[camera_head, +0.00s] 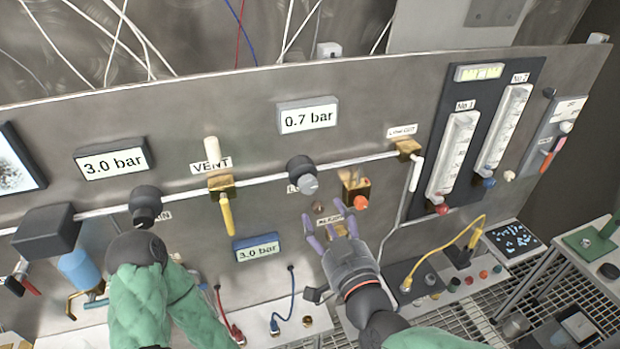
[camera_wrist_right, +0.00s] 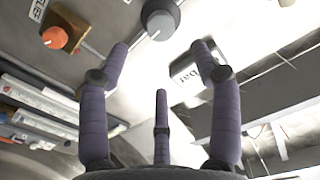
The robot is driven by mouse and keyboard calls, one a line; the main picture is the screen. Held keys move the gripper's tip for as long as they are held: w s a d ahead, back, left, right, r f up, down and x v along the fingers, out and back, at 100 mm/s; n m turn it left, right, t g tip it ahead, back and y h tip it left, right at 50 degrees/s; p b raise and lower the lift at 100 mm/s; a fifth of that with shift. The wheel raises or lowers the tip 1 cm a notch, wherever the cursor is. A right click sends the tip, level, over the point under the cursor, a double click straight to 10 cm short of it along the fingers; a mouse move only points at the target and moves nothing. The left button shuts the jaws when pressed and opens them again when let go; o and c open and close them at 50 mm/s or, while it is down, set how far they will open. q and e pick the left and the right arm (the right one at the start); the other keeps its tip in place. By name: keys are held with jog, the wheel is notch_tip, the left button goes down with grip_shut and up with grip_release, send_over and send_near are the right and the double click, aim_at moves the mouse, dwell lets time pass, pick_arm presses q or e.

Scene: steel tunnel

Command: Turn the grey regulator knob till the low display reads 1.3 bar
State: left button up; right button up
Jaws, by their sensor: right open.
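The grey regulator knob (camera_head: 308,185) sits on the pipe at the middle of the panel, pointing outward. It also shows in the right wrist view (camera_wrist_right: 160,24), beyond the fingertips. The display above it (camera_head: 308,117) reads 0.7 bar; a display is partly hidden by a finger in the wrist view (camera_wrist_right: 186,74). My right gripper (camera_head: 328,226) is open and empty, below and slightly right of the knob, apart from it. Its three purple fingers (camera_wrist_right: 160,65) are spread. My left arm shows only as green sleeve and dark joint; its gripper is not visible.
An orange knob (camera_head: 361,202) on a brass fitting is close right of the grey knob. A yellow vent lever (camera_head: 227,214) is to the left. Other displays (camera_head: 112,160) and (camera_head: 257,248) read 3.0 bar. Flowmeters (camera_head: 452,155) stand at right; cables and sockets lie below.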

aim_at(310, 186)
jog(key=x, duration=1)
jog(key=shift+w+a+b, duration=0.15)
jog(key=shift+w+b, duration=0.15)
jog(key=shift+w, duration=0.05)
jog(key=shift+r, duration=0.15)
jog(key=c, duration=1.1)
